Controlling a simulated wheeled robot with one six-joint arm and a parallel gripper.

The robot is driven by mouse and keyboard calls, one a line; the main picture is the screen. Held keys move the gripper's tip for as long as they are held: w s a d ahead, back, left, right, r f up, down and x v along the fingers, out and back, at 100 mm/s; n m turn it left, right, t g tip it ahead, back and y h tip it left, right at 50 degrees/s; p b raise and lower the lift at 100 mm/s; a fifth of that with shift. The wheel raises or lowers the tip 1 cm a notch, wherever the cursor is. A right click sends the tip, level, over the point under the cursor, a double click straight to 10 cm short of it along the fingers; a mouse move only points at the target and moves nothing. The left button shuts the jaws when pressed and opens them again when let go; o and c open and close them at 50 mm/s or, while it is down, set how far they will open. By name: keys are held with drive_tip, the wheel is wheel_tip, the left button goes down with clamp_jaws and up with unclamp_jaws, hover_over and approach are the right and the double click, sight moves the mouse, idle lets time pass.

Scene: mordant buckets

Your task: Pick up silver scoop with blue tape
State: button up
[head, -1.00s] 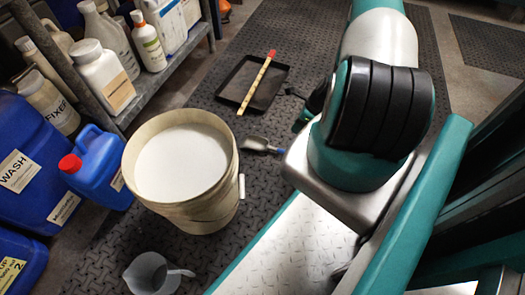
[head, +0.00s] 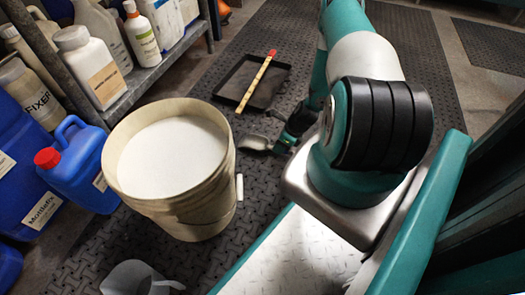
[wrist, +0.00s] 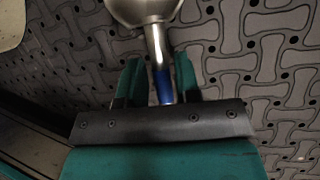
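The silver scoop (head: 256,143) lies on the dark floor mat to the right of the white bucket in the head view. In the wrist view its metal bowl (wrist: 147,10) is at the top, and its handle runs down to a band of blue tape (wrist: 164,86). My gripper (wrist: 158,75) is open, with one teal finger on each side of the taped handle. A gap shows at the left finger; the right finger is close to the handle, and I cannot tell if it touches. In the head view my gripper (head: 291,130) is at the handle end and hides the tape.
A large bucket (head: 190,205) of white material stands left of the scoop. A black tray (head: 232,85) with a yellow, red-ended stick (head: 256,83) lies beyond it. A grey jug (head: 127,279) is at the front. Blue canisters (head: 82,165) and a bottle shelf (head: 150,75) line the left.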

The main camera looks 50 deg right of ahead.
drive_tip(key=shift+x, duration=0.8)
drive_tip(key=shift+f, duration=0.15)
clamp_jaws()
